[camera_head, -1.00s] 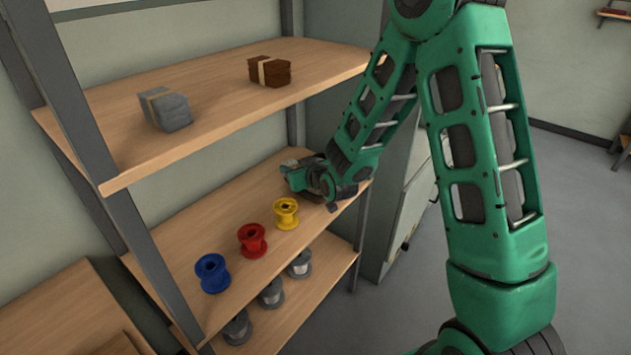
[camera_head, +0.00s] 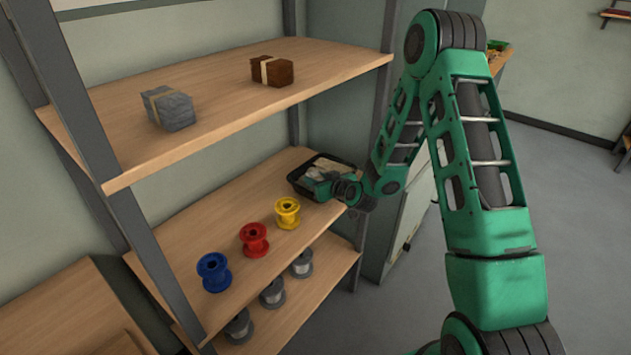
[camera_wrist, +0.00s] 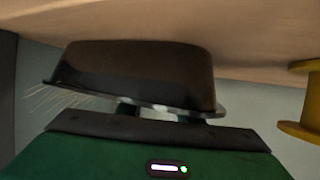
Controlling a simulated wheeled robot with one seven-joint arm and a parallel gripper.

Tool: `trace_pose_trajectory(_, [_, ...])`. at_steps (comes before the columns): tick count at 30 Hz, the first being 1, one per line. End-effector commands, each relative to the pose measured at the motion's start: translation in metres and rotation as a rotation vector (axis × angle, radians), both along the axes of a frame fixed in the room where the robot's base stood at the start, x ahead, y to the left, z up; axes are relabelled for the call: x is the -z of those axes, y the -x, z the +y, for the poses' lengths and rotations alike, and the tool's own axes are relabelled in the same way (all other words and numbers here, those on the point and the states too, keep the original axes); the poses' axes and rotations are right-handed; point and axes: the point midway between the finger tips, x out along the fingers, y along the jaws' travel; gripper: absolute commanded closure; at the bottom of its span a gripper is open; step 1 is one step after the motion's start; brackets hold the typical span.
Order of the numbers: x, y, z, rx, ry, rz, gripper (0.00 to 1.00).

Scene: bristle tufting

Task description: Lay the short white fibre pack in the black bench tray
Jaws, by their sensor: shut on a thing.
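The black bench tray (camera_head: 293,186) stands at the far right end of the middle shelf, with pale material showing inside it. My gripper (camera_head: 322,186) is over the tray's front side, seen small. In the wrist view, which looks upside down, the dark tray (camera_wrist: 135,68) is in front of my gripper (camera_wrist: 160,110). Its two fingers reach across the rim and are shut on the white fibre pack. The pack's body is mostly hidden; thin white fibres (camera_wrist: 62,98) stick out to the left at rim level. I cannot tell whether the pack touches the tray.
Yellow (camera_head: 287,213), red (camera_head: 254,240) and blue (camera_head: 214,272) spools stand in a row on the middle shelf. The yellow spool also shows at the wrist view's right edge (camera_wrist: 300,100). A grey pack (camera_head: 170,108) and a brown pack (camera_head: 272,71) lie above. Grey spools stand below.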

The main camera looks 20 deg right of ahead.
Motion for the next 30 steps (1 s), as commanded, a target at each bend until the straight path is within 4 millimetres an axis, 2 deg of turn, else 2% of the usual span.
trace_pose_trajectory(10, [0.002,0.0,0.0,0.0,0.0,-0.001,0.9])
trace_pose_trajectory(11, [0.002,0.0,0.001,0.0,0.0,-0.001,0.63])
trace_pose_trajectory(12, [0.002,0.0,0.001,0.0,0.0,-0.002,0.6])
trace_pose_trajectory(23, [-0.001,0.001,0.0,0.0,0.001,-0.001,0.6])
trace_pose_trajectory(26, [-0.004,0.01,-0.002,0.001,0.0,0.0,0.6])
trace_pose_trajectory(30, [-0.014,0.033,-0.008,0.003,-0.001,0.0,0.6])
